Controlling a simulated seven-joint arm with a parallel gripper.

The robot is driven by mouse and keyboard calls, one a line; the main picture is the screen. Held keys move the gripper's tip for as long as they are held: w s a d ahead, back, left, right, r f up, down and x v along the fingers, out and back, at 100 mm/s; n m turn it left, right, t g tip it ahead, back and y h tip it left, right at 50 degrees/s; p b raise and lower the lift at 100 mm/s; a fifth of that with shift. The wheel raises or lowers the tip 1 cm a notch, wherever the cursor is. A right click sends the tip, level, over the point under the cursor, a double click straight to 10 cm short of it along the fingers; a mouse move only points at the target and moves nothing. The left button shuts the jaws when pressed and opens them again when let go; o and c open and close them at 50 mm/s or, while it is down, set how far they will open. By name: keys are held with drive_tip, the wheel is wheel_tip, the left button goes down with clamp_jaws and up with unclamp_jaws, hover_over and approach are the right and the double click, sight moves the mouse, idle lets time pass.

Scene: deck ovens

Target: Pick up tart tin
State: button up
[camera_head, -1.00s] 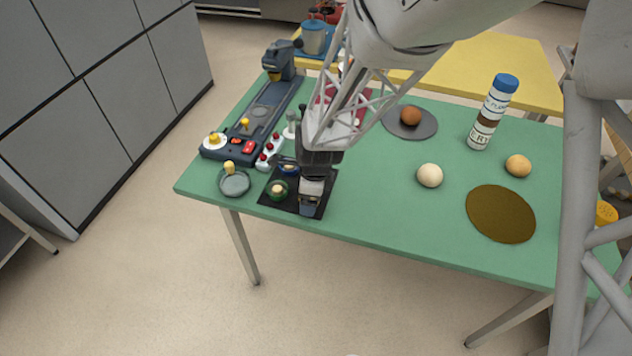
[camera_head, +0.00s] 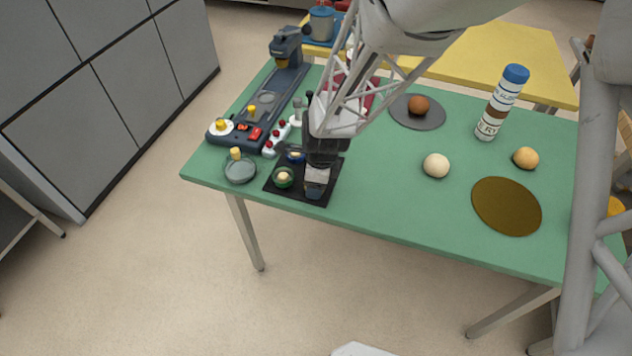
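My gripper (camera_head: 316,190) points down over the right part of a black square mat (camera_head: 291,195) near the table's front left corner. Its fingers are small and partly merged with the mat, so their opening cannot be made out. A small green round tin (camera_head: 283,177) with a pale filling is on the mat just left of the gripper. A blue-rimmed round piece (camera_head: 293,156) lies behind it, partly covered by my gripper. I cannot tell for sure which is the tart tin. A grey round dish (camera_head: 240,172) with a yellow knob stands left of the mat.
A dark device with buttons (camera_head: 265,115) runs along the left edge of the green table (camera_head: 400,215). A pale ball (camera_head: 436,165), an orange ball (camera_head: 526,158), a brown disc (camera_head: 506,206) and a blue-capped cylinder (camera_head: 501,104) are to the right. Room is clear right of the mat.

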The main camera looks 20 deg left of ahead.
drive_tip(key=shift+r, duration=0.15)
drive_tip(key=shift+r, duration=0.55)
wheel_tip(320, 180, up, 2)
drive_tip(key=shift+r, duration=0.1)
drive_tip(key=s+d+r, duration=0.1)
drive_tip(key=s+d, duration=0.8)
drive_tip(key=s, duration=0.3)
drive_tip(key=shift+s+d+r, duration=0.2)
drive_tip(key=shift+s+d, duration=0.1)
drive_tip(key=shift+d, duration=0.1)
